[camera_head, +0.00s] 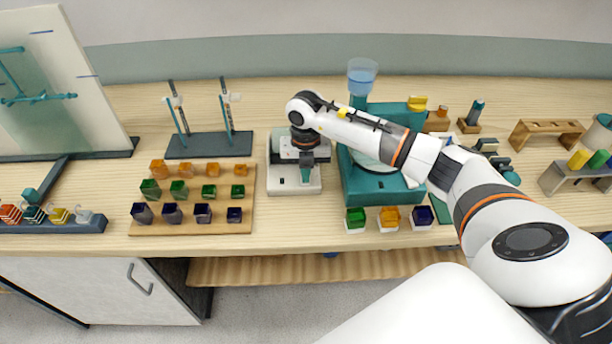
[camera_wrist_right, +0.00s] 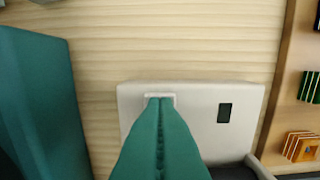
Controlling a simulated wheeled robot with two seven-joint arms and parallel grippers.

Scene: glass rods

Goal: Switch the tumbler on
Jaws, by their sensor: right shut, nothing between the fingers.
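A white device (camera_head: 284,186) stands on the bench near the middle in the head view. Its pale body also fills the lower middle of the right wrist view (camera_wrist_right: 195,95), with a small dark rectangle (camera_wrist_right: 224,113) on its top. My right gripper (camera_head: 306,174) is above the device's front part, its teal fingers shut and empty, pointing down. In the right wrist view the fingertips (camera_wrist_right: 160,99) are at a small raised white frame (camera_wrist_right: 149,96), probably the tumbler switch. The fingers hide most of it, so its position and any contact cannot be told. My left gripper is not in view.
A teal machine (camera_head: 365,186) stands close on the right of the device. A wooden rack (camera_head: 190,228) with coloured glass pieces is close on its left. A dark stand (camera_head: 208,146) with rods is behind at left. Bare bench lies in front of the device.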

